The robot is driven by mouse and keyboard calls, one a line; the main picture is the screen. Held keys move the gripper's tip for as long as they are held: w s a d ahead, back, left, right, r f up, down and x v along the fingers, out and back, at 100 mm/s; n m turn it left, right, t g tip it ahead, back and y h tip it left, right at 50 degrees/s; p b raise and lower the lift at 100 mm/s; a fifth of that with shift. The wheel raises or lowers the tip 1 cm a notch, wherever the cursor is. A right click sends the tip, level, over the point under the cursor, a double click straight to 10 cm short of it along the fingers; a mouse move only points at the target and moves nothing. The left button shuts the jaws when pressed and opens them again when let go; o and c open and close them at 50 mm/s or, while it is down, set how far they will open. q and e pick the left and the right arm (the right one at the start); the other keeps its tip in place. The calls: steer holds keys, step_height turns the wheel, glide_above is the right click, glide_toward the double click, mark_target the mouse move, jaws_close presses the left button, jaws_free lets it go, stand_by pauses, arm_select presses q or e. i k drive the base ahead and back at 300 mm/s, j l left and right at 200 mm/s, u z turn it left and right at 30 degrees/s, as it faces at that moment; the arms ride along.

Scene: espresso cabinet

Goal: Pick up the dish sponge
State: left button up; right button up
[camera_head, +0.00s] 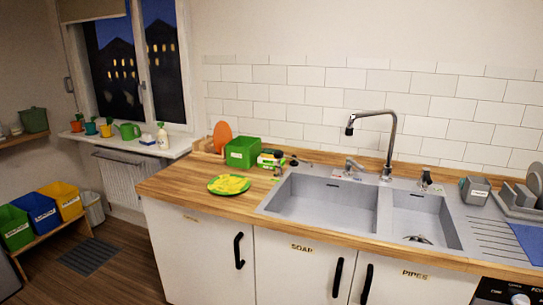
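I cannot make out the dish sponge for certain. A small green and white item (266,159) sits on the wooden counter (170,186), just right of a green box (243,152); it is too small to tell what it is. A round green and yellow thing (229,184) lies flat on the counter in front of the box, left of the sink. Neither of my grippers is in view.
A grey double sink (325,200) with a tall faucet (388,145) fills the counter's middle. A dark-topped item (279,162) stands behind the sink's left corner. Dishes stand in a rack (515,205) at right. Cabinets with black handles (239,250) are below.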

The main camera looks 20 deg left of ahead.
mark_target(268, 154)
steer(key=j, duration=0.85)
steer(key=k+j, duration=0.15)
steer(key=j, duration=1.5)
steer(key=k+u, duration=0.05)
steer(key=k, duration=0.05)
